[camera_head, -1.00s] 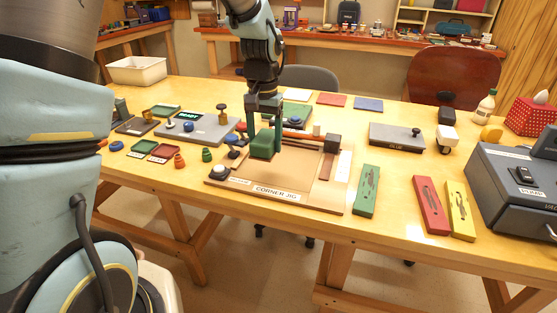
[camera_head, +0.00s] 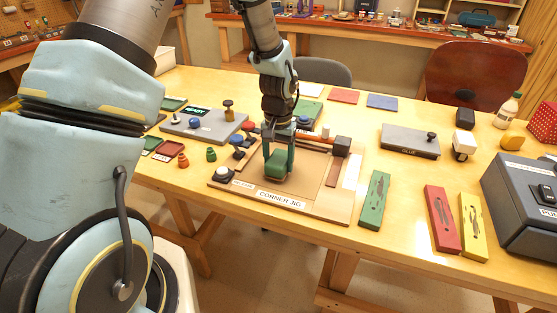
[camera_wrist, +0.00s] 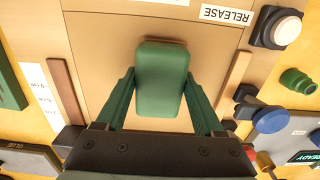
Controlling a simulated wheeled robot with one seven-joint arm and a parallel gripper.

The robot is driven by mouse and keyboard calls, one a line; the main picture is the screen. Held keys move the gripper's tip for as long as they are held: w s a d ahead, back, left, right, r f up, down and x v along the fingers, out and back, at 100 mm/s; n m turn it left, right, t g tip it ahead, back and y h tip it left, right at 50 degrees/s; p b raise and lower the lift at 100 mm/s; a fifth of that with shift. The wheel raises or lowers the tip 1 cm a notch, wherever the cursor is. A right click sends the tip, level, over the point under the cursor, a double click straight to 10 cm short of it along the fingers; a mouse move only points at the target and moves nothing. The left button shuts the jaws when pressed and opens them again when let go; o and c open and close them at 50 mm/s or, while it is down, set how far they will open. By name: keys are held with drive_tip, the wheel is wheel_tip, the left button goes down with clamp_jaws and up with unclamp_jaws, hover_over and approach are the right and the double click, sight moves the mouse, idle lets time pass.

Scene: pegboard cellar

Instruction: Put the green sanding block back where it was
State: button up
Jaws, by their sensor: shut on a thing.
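The green sanding block (camera_head: 279,167) is a rounded green block held between the fingers of my gripper (camera_head: 279,157). In the wrist view the block (camera_wrist: 161,82) sits between my two green fingers (camera_wrist: 160,98), one along each side. It is over the front part of the tan corner jig (camera_head: 310,205), just behind the "CORNER JIG" label. Whether its underside touches the jig, I cannot tell.
The jig has a white button (camera_head: 222,173) at its left and a dark clamp block (camera_head: 342,144) at its right. Green (camera_head: 374,200), red (camera_head: 441,219) and yellow (camera_head: 465,222) flat pieces lie to the right. Bare table lies between the green and red pieces.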

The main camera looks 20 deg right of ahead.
sight(278, 159)
drive_tip(key=shift+f, duration=0.45)
drive_tip(key=shift+f, duration=0.1)
drive_tip(key=o, duration=1.3)
wheel_tip(278, 159, up, 12)
drive_tip(key=b, duration=0.4)
drive_tip(key=s+a+n, duration=0.1)
drive_tip(key=a+n, duration=0.1)
drive_tip(key=a, duration=0.8)
drive_tip(key=s+a+n+t, duration=0.1)
drive_tip(key=a+n, duration=0.2)
drive_tip(key=a, duration=0.7)
drive_tip(key=s+a+n, duration=0.2)
drive_tip(key=a, duration=0.8)
drive_tip(key=shift+r+t, duration=0.3)
